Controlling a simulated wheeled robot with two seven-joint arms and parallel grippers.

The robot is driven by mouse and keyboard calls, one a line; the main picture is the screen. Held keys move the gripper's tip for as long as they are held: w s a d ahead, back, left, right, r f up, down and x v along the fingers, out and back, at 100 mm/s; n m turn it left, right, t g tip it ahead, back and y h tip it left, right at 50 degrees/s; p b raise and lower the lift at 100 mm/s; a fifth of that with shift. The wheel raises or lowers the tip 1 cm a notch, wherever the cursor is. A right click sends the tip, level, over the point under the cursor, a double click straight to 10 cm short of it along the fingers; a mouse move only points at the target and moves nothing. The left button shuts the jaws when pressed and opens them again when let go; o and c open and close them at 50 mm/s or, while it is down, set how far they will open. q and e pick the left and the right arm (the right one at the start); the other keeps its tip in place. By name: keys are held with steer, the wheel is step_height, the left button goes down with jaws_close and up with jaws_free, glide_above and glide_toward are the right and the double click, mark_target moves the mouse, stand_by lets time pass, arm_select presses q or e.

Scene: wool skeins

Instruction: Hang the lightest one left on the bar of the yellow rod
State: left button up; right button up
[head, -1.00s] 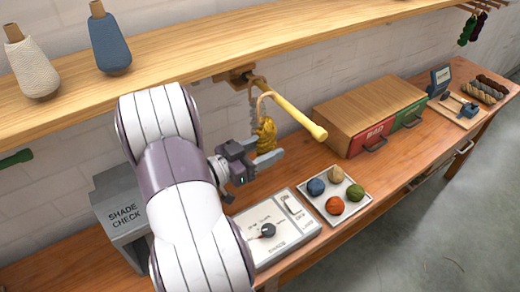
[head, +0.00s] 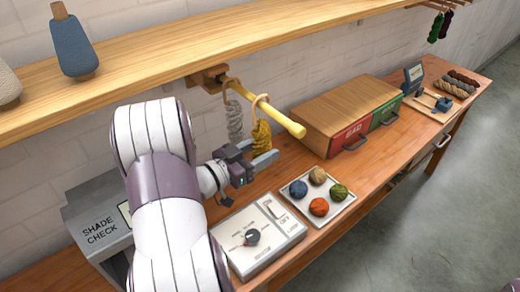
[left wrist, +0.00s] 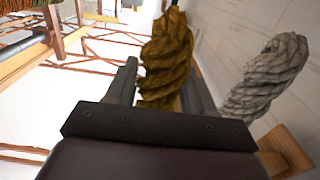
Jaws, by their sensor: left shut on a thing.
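The yellow rod (head: 275,116) juts out from a wooden mount under the shelf. A grey skein (head: 234,124) hangs from it by a loop, nearer the mount. A mustard skein (head: 261,136) hangs farther out, and its tan loop appears to be around the rod. My left gripper (head: 266,157) is shut on the lower part of the mustard skein. In the left wrist view the mustard skein (left wrist: 166,60) stands between the fingers, with the grey skein (left wrist: 265,78) apart beside it. My right gripper is not in view.
A tray (head: 331,211) with several yarn balls, a dial box (head: 270,255) and the red-and-green drawer box (head: 352,135) stand below and beyond the rod. Several skeins (head: 462,83) lie at the far bench end. Cones, one blue (head: 73,45), stand on the shelf (head: 150,70).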

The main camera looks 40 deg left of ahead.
arm_select(q)
steer(key=o, duration=1.1)
